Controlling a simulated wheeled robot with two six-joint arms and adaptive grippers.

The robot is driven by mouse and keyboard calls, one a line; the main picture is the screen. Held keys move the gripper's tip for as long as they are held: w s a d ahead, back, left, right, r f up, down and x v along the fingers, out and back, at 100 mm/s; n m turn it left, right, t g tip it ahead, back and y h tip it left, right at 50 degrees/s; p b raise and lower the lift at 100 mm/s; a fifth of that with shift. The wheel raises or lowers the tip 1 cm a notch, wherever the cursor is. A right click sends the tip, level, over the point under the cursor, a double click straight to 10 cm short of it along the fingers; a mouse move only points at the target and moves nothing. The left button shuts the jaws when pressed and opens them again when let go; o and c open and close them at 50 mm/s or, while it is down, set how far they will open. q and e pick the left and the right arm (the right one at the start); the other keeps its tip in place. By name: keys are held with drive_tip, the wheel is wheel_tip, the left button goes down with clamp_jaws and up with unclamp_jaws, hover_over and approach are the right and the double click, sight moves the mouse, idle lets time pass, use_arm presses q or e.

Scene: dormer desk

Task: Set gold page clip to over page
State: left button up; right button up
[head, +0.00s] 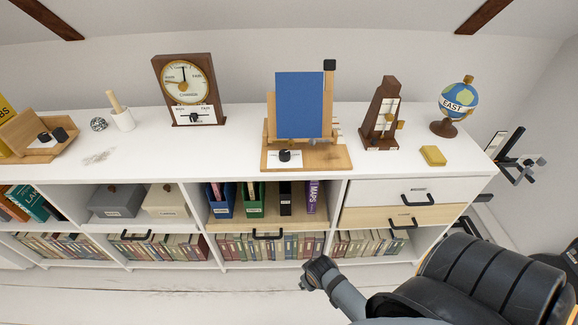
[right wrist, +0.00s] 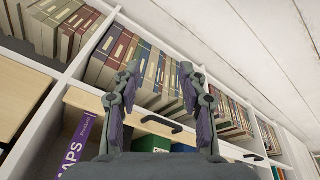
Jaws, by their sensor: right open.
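A wooden stand (head: 306,157) on the white top holds an upright blue book or board (head: 300,105). A tan upright with a black knob (head: 330,65) rises at its right edge. I cannot tell whether this upright is the gold page clip. A white label and black knob (head: 284,155) sit on the stand's base. My right gripper (right wrist: 160,108) is open and empty, its two fingers apart before the shelf front. In the head view my right arm's end is low, in front of the shelves and below the stand; its fingers are indistinct there. My left gripper is out of view.
A clock (head: 185,88) stands left of the stand; a metronome (head: 383,118), yellow block (head: 433,155) and globe (head: 457,105) stand right. Shelves below hold books, binders and boxes. Black drawer handles (head: 417,200) stick out. A black padded form (head: 480,280) fills the lower right.

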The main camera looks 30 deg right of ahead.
wheel_tip(320, 180, up, 4)
drive_tip(key=w+t+b, duration=0.1)
drive_tip(key=w+b, duration=0.2)
drive_tip(key=b, duration=0.1)
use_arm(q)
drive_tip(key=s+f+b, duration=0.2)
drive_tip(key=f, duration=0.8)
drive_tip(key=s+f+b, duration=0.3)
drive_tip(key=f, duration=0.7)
use_arm(e)
drive_tip(key=m+t+h, duration=0.4)
drive_tip(key=t+h, duration=0.3)
drive_tip(key=t, duration=0.5)
approach(291, 144)
drive_tip(key=p+x, duration=0.1)
drive_tip(key=x, duration=0.8)
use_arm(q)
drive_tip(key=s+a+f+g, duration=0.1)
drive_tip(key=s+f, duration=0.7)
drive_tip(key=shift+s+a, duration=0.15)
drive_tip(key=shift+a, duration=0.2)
use_arm(e)
drive_tip(key=shift+s, duration=0.1)
clamp_jaws()
